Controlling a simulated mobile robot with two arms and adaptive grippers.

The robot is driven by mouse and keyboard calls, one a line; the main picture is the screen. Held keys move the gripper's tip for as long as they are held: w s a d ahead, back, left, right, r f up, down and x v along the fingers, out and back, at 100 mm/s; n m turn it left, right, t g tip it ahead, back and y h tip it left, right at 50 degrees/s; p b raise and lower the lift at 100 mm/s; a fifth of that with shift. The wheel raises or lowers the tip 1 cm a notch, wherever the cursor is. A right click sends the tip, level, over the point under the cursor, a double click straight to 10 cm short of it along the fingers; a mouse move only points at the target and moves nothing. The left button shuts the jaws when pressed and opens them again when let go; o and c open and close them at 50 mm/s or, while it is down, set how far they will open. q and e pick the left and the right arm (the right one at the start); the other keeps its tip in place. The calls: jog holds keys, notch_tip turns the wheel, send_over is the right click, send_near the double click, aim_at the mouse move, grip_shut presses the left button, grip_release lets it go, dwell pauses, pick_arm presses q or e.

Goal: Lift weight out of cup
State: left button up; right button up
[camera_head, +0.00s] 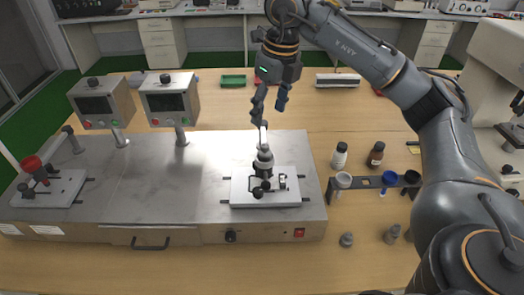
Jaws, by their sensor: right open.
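A grey metal weight (264,156) with a thin pale stem sits upright in the fixture on the white plate (240,190) of the steel test bench. The cup that holds it cannot be told apart clearly from the dark clamp parts around it. My right gripper (269,112) points down just above the weight. Its dark fingers are apart, and I see nothing held between them. The fingertips are close to the top of the stem; whether they touch it cannot be told. My left gripper is not in view.
Right of the bench (150,215), a dark rack holds a white cup (343,181), a blue cup (389,179) and a black cup (411,177). Two bottles stand behind it. Loose grey weights (346,240) stand in front. Two monitors (170,103) rise at the bench's back left.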

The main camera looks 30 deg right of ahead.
aim_at(265, 145)
jog(key=f, duration=0.2)
jog(key=f+p, duration=0.1)
jog(key=f, duration=0.2)
jog(key=w+f, duration=0.1)
jog(key=f, duration=0.2)
jog(key=shift+p, duration=0.3)
jog(key=shift+w+d+f, duration=0.1)
jog(key=shift+w+f, duration=0.05)
jog(key=shift+f, duration=0.15)
jog(key=f+p, duration=0.2)
jog(key=f, duration=0.1)
jog(key=shift+w+d+f, duration=0.15)
jog(key=shift+w+f, duration=0.15)
jog(key=shift+w, duration=0.05)
jog(key=shift+w+f, duration=0.15)
jog(key=shift+f, duration=0.4)
grip_shut()
